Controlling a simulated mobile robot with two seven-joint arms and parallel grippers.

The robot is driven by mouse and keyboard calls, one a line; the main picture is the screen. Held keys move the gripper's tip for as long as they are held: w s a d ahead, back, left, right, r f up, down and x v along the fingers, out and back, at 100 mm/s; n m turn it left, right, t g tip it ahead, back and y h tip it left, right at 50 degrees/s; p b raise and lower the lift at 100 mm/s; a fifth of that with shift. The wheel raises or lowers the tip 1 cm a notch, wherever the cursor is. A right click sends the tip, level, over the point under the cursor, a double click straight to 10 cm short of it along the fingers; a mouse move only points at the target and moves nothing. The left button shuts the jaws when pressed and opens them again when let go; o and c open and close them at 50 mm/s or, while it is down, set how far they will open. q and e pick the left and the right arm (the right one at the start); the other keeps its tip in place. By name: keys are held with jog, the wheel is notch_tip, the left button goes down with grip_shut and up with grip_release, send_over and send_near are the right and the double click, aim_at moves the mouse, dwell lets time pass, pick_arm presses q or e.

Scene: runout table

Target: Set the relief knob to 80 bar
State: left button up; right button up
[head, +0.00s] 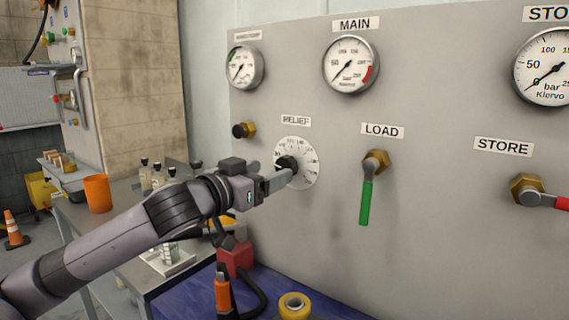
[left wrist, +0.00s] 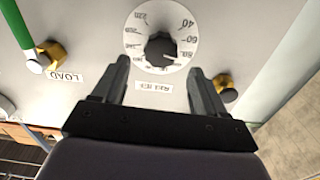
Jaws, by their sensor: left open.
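The relief knob (head: 285,162) is black and sits in the middle of a round white dial (head: 310,178) under the RELIEF label (head: 295,121). My left gripper (head: 280,177) is at the dial, its fingers pointing at the panel and partly covering the knob. In the left wrist view the picture is upside down. There the knob (left wrist: 159,48) shows ahead of and between the open fingers (left wrist: 160,66), with a gap on each side. The numbers 40, 60 and 80 show on the dial's right side; the knob's exact setting is too small to read. My right gripper is not seen.
A green-handled LOAD valve (head: 367,200) hangs right of the dial. A brass fitting with a black knob (head: 243,130) sticks out at the upper left. The MAIN gauge (head: 350,64) is above. An orange cup (head: 97,193) and bottles stand on the bench behind my arm.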

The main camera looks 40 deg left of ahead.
aim_at(283, 166)
pick_arm(q)
jog(key=shift+w+a, duration=0.15)
jog(key=shift+w, duration=0.95)
jog(key=shift+w+a, duration=0.15)
jog(key=shift+w, duration=0.9)
jog(key=shift+w+a+r+p, duration=0.15)
jog(key=shift+w+p, duration=0.35)
jog(key=shift+p, duration=0.25)
jog(key=shift+w+p, duration=0.45)
jog(key=shift+w, duration=0.15)
jog(key=shift+f, duration=0.2)
jog(key=c, duration=1)
